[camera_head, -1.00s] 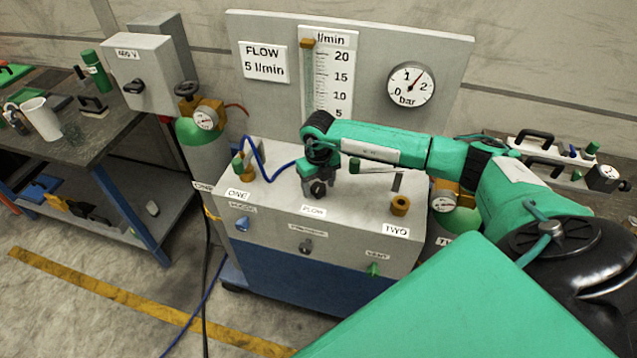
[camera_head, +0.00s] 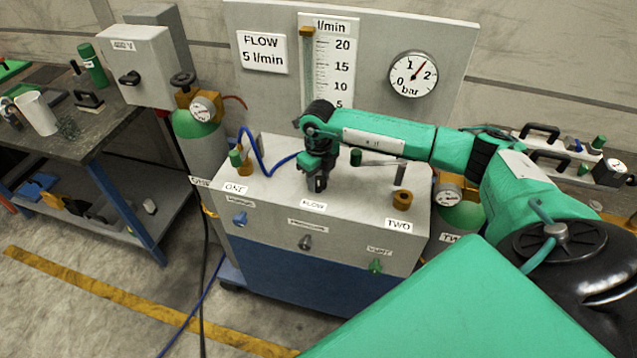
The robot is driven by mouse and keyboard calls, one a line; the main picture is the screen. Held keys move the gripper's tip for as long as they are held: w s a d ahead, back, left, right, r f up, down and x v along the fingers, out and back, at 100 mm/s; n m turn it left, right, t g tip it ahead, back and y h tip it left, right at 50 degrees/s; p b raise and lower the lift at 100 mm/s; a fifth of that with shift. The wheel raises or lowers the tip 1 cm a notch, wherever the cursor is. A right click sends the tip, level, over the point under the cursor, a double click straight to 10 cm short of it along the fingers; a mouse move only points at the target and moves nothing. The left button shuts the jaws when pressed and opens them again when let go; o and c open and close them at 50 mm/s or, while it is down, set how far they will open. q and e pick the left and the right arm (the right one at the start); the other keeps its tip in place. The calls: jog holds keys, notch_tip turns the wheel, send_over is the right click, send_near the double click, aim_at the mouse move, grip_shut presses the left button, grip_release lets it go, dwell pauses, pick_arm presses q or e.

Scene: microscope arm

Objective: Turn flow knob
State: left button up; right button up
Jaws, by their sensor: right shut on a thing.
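My right gripper (camera_head: 317,182) points down over the top of the grey and blue cabinet (camera_head: 290,220), just behind the FLOW label (camera_head: 313,205). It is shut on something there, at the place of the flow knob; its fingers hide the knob. The flow tube (camera_head: 307,65) on the back panel has an orange float at its top, above the 20 mark of the l/min scale (camera_head: 332,70). A sign (camera_head: 262,52) beside it reads FLOW 5 l/min. My left gripper does not show.
A blue hose bends from the green-topped fitting ONE (camera_head: 236,158) to behind my gripper. Brass fitting TWO (camera_head: 403,200) is at the right. A blue knob (camera_head: 240,219), a grey knob (camera_head: 305,242) and a green knob (camera_head: 375,266) are on the front. The pressure dial (camera_head: 413,74) hangs above.

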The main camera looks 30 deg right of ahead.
jog(key=n+b, duration=0.5)
jog(key=n, duration=0.1)
jog(key=shift+f+b, duration=0.1)
jog(key=shift+b, duration=0.3)
jog(key=shift+n+b, duration=0.65)
jog(key=shift+n, duration=0.25)
pick_arm(q)
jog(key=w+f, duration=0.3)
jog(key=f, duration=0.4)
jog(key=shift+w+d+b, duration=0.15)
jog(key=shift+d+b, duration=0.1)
jog(key=shift+b, duration=0.05)
pick_arm(e)
jog(key=shift+r+n, duration=0.2)
jog(key=shift+n, duration=0.2)
jog(key=o, duration=1)
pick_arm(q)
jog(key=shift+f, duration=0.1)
